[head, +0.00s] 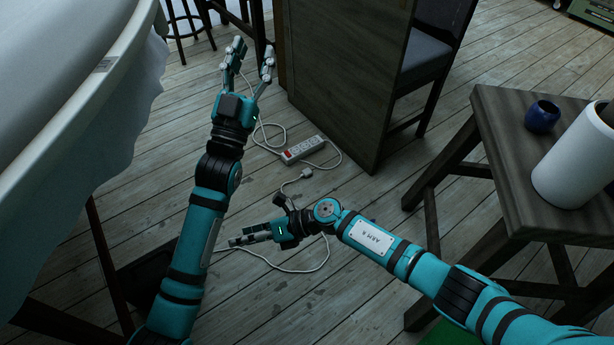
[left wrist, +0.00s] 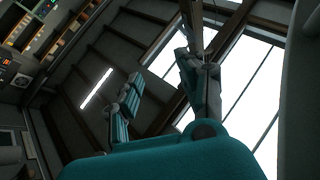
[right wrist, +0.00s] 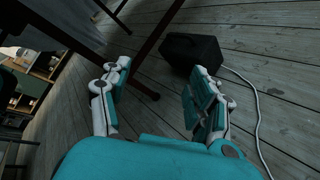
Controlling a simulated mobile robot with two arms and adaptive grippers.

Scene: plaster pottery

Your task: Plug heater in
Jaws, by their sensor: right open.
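A white power strip (head: 303,150) with a red switch lies on the floor beside the dark cabinet in the head view. A pale plug-like piece (head: 307,172) lies just below it, with cord at its ends; I cannot tell what it joins. The heater appears to be the black box (right wrist: 190,52) on the floor, with a white cord (right wrist: 257,118); it is a dark shape (head: 145,280) in the head view. My left gripper (head: 252,52) is open and empty, up and left of the strip. My right gripper (head: 238,240) is open, low over the floor near the cord, with no object visible between its fingers.
A cloth-draped table or tub edge (head: 75,110) fills the left. The cabinet (head: 335,75) and a chair (head: 425,55) stand behind the strip. A wooden stool (head: 510,190) at right bears a blue pot (head: 542,116) and white cylinder (head: 575,160). Floor around the strip's near side is open.

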